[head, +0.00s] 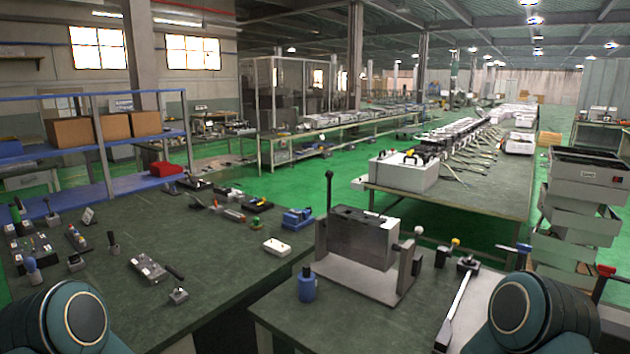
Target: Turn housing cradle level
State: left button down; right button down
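The housing cradle holds a grey metal box-shaped housing (361,238) with dark openings in its top. It sits between upright end supports on a flat grey base plate (345,284), on the right-hand green table. An upright lever with a black knob (329,178) rises at its left end. A pale knob (418,230) shows at its right end. I cannot tell from this view whether the housing is exactly level. Neither gripper is in view; only rounded parts of my arms show in the bottom corners, apart from the cradle.
A blue bottle (306,285) stands just left of the cradle. A long-handled tool (453,307) and small blue- and yellow-topped items lie to its right. A red-handled tool (603,284) is at the far right. The left table (215,285) carries many small tools, with bare surface near its front.

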aim_at(368, 239)
jog(key=i+j, duration=0.15)
jog(key=j, duration=0.2)
jog(key=i+j+z, duration=0.1)
jog(key=i+j, duration=0.25)
jog(key=j, duration=0.3)
jog(key=i+j, duration=0.15)
jog(key=j, duration=0.2)
jog(key=i+j+z, duration=0.1)
jog(key=j, duration=0.25)
jog(key=i, duration=0.05)
